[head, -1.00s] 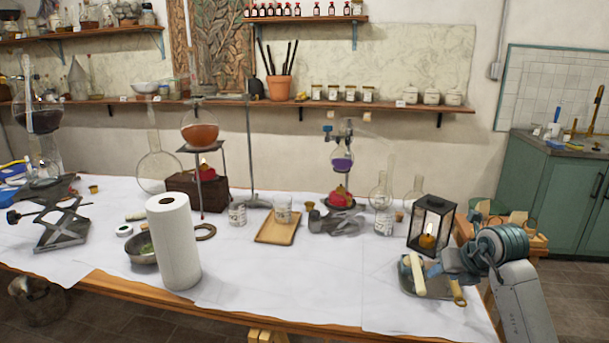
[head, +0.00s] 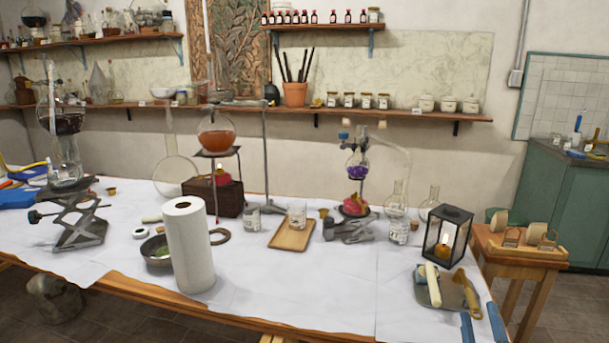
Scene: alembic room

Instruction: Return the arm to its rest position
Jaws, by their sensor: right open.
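My right gripper (head: 482,323) shows only as two blue fingers at the bottom right edge of the head view. The fingers stand apart with nothing between them. They are by the front right corner of the white-covered table (head: 340,291), just right of a small grey tray (head: 422,297). A cream-coloured stick-like object (head: 432,283) and a tan spoon-like tool (head: 466,290) lie on that tray, apart from the fingers. The rest of my right arm is out of frame. My left gripper is not in view.
A black-framed lantern (head: 447,213) stands behind the grey tray. A small wooden table (head: 515,259) stands to the right. A paper roll (head: 188,246), a wooden tray (head: 292,233) and glassware fill the table's left and middle. The front middle of the cloth is clear.

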